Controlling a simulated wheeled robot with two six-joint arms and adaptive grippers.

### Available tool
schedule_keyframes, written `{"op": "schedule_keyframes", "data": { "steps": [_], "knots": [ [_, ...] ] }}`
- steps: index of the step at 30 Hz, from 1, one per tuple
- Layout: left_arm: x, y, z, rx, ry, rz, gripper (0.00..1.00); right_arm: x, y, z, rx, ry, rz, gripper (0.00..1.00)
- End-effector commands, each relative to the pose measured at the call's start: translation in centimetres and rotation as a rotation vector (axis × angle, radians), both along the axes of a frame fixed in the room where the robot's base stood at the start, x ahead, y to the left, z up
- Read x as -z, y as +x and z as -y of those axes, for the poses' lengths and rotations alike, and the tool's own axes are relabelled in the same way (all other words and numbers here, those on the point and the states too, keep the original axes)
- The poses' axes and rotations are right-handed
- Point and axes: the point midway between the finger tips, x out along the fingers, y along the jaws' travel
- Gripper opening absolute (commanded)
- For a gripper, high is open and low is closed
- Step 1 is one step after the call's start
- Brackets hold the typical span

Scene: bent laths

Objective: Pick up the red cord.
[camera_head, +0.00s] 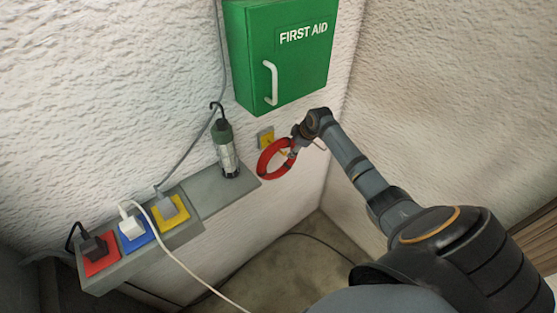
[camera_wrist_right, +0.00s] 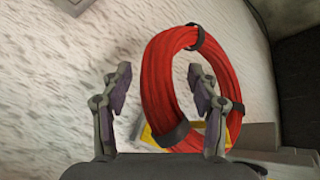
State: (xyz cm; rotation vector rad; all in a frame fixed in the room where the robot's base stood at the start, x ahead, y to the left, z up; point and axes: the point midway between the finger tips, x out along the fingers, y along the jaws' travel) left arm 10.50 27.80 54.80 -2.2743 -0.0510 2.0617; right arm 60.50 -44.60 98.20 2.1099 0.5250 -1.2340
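The red cord (camera_head: 266,160) is a coil tied with dark bands, upright against the white wall beside a yellow plate (camera_head: 266,137). In the right wrist view the coil (camera_wrist_right: 158,85) fills the middle. My right gripper (camera_head: 296,141) is at the coil's right side in the head view. In the right wrist view my right gripper (camera_wrist_right: 160,78) is open, with the coil's left strand between its spread fingers. The right finger shows across the ring's opening. I cannot tell whether either finger touches the cord. What the coil hangs on is hidden. My left gripper is not in view.
A green first aid box (camera_head: 280,52) is above the coil. A grey ledge (camera_head: 215,190) at left carries a lamp (camera_head: 226,152) and red (camera_head: 103,266), blue (camera_head: 137,241) and yellow (camera_head: 172,214) socket plates with plugs. A white cable (camera_head: 185,266) hangs in front.

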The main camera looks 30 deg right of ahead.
Motion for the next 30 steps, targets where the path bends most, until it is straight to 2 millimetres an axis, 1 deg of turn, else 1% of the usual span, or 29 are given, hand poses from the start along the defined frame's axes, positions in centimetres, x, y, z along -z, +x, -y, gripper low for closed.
{"op": "schedule_keyframes", "data": {
  "steps": [1, 2, 12, 24, 30],
  "knots": [
    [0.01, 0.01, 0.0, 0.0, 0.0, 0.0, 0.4, 0.0, -0.01, 0.01, 0.0, 0.0, 0.0, 0.51],
    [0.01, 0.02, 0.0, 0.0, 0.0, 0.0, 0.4, 0.0, -0.02, 0.01, 0.0, 0.0, 0.0, 0.47],
    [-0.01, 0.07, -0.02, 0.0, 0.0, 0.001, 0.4, -0.01, -0.02, 0.0, 0.0, 0.0, 0.0, 0.0],
    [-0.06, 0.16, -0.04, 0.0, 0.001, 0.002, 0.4, -0.19, 0.07, -0.03, 0.001, 0.001, 0.004, 0.0],
    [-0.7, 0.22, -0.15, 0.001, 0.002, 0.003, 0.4, -0.67, 0.08, -0.11, 0.002, 0.001, 0.003, 0.0]
  ]
}}
